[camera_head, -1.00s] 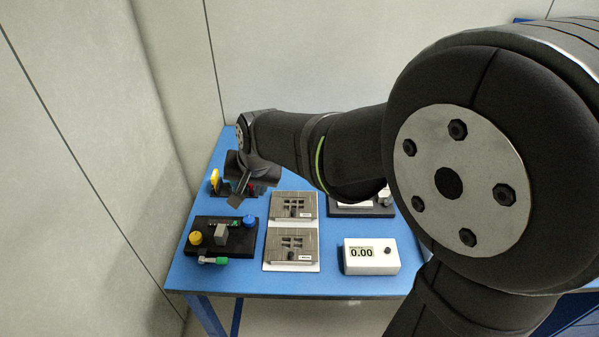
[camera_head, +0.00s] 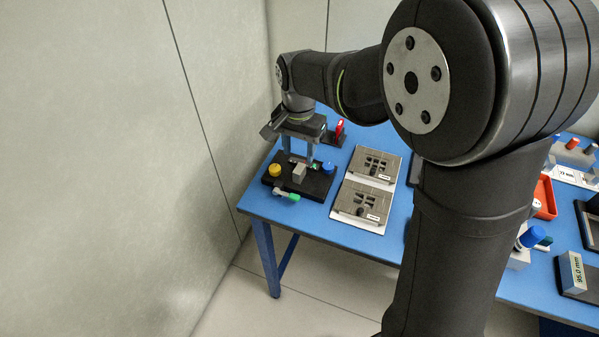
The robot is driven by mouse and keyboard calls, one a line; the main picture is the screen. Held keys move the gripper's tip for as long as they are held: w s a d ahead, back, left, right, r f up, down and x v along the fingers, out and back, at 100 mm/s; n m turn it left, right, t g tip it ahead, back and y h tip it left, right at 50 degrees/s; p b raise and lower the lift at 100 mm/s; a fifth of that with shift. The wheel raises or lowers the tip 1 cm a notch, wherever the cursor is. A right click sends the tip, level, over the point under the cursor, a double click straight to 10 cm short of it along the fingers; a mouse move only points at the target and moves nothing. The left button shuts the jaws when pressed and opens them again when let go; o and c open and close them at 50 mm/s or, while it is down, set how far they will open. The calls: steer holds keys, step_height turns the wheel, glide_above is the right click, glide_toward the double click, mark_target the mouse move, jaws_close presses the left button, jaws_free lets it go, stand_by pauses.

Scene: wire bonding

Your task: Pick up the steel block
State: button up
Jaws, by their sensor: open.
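The steel block (camera_head: 299,173) is a small grey cube on a black fixture base (camera_head: 317,187) at the near left part of the blue table. A yellow knob (camera_head: 275,170) is to its left and a blue knob (camera_head: 328,168) to its right. My gripper (camera_head: 296,155) points down above and slightly behind the block in the picture, with its two grey fingers apart and nothing between them. The exact gap between fingertips and block cannot be told.
A green-handled part (camera_head: 287,194) sticks out at the fixture's front. Two grey slotted plates (camera_head: 370,165) lie on a white board to the right. A red part (camera_head: 340,128) stands behind. A wall is close on the left.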

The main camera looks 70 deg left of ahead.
mark_target(299, 168)
steer(key=f, duration=0.8)
steer(key=shift+w+a+f, duration=0.1)
steer(key=shift+w+a, duration=0.1)
steer(key=shift+a, duration=0.1)
jaws_close()
